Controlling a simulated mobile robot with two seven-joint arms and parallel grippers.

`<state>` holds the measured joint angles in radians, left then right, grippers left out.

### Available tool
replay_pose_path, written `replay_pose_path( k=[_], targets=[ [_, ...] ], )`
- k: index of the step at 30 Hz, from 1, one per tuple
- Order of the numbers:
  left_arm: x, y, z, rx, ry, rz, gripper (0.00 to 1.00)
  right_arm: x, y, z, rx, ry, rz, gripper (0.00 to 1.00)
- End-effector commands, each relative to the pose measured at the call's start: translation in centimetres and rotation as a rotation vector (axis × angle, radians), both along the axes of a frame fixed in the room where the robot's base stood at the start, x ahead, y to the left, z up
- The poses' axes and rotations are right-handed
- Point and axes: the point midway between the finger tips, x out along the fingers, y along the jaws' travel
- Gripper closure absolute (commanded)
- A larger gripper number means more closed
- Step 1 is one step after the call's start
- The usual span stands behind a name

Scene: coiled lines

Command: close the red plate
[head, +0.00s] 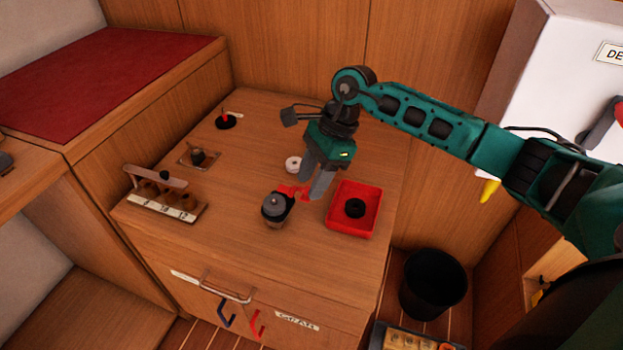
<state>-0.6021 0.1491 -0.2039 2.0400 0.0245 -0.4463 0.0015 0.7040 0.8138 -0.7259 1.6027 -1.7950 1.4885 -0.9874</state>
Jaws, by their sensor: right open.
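A small flat red plate (289,190) lies on the wooden cabinet top, beside a dark round fitting (275,207) with a grey top. Part of the plate is hidden by the fitting and by my gripper. My right gripper (313,183) points down with its two grey fingers apart, just right of the red plate. Nothing shows between the fingers. I cannot tell whether a fingertip touches the plate. My left gripper is not in view.
A red tray (338,219) with a black ring (355,208) stands right of the gripper. A white ring (293,164) lies behind the plate. A wooden rack (165,198) stands at left. A black bin (432,284) is on the floor.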

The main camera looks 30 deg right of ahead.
Motion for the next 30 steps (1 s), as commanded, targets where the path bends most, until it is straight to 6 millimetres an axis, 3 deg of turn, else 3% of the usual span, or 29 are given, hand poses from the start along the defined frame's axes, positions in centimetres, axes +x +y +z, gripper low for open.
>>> replay_pose_path(
  k=[11,24,30],
  targets=[
    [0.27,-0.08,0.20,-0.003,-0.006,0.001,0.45,0.02,0.28,-0.53,0.001,0.000,0.000,0.56],
    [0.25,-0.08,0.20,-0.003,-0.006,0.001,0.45,0.02,0.25,-0.50,0.001,0.000,0.000,0.98],
    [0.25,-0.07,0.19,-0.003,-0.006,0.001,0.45,0.02,0.25,-0.49,0.001,-0.001,0.000,1.00]
  ],
)
